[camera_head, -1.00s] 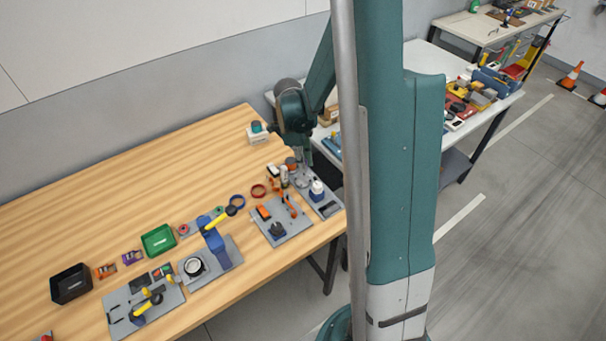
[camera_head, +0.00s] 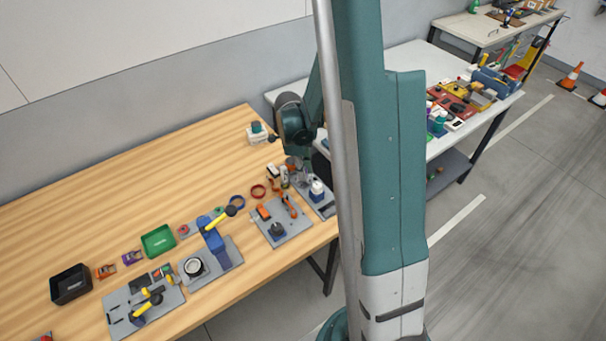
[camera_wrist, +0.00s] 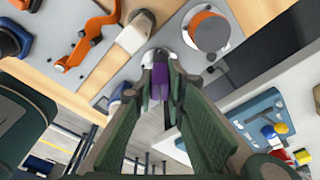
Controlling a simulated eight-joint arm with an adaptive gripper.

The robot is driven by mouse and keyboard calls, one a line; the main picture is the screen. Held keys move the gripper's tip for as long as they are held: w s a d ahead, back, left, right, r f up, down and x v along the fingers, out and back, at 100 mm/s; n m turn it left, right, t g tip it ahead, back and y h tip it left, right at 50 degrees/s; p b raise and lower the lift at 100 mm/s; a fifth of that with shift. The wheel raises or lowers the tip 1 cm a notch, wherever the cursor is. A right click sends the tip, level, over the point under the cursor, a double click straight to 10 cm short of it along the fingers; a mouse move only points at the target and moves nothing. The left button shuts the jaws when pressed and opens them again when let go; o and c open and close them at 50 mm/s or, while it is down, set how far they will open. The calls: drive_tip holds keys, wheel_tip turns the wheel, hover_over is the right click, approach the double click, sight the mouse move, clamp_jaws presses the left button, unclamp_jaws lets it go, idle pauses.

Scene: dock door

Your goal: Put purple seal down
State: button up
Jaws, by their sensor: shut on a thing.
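The purple seal (camera_wrist: 160,82) is between the fingertips of my gripper (camera_wrist: 162,90) in the wrist view. My gripper is shut on it, and the fingers hide its sides. Behind it in that view is a grey plate (camera_wrist: 172,35) on the wooden table. In the head view my gripper (camera_head: 300,172) is over the right end of the table, and the seal is too small to make out there. I cannot tell whether the seal touches the plate.
An orange tool (camera_wrist: 88,40) lies to the left. A second, grey-white table (camera_head: 400,62) with several items stands beyond. Open wood (camera_head: 150,170) lies left of the arm.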

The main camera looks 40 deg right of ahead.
drive_tip(key=shift+f, duration=0.7)
drive_tip(key=shift+f, duration=0.15)
drive_tip(key=o, duration=0.8)
drive_tip(key=shift+c, duration=0.2)
drive_tip(key=shift+r, duration=0.2)
wheel_tip(320, 180, up, 12)
drive_tip(key=w+a, duration=0.1)
drive_tip(key=shift+a, duration=0.15)
drive_tip(key=shift+w+f, duration=0.1)
idle(0.5)
